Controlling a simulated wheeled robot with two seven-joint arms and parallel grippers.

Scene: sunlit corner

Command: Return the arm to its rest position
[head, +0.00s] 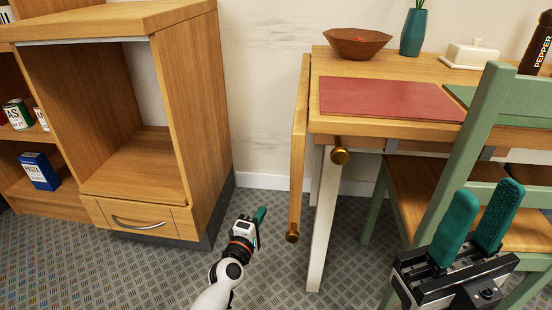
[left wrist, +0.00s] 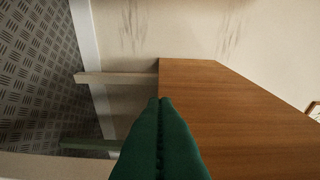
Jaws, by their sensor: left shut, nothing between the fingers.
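My left gripper (head: 261,216) is low in the middle of the head view, over the grey floor between the wooden cabinet and the table. Its green fingers are shut together with nothing between them. In the left wrist view the closed fingers (left wrist: 159,108) point toward a brown wooden surface (left wrist: 225,110). My right gripper (head: 480,215) is at the lower right of the head view, in front of the green chair. Its two teal fingers stand apart and empty.
A wooden cabinet (head: 195,110) stands left. At right, the table (head: 425,68) bears a red mat (head: 385,98), bowl (head: 358,43) and vase (head: 412,33). A wooden panel (head: 299,150) with brass knobs hangs at its left side. A green chair (head: 462,150) stands in front.

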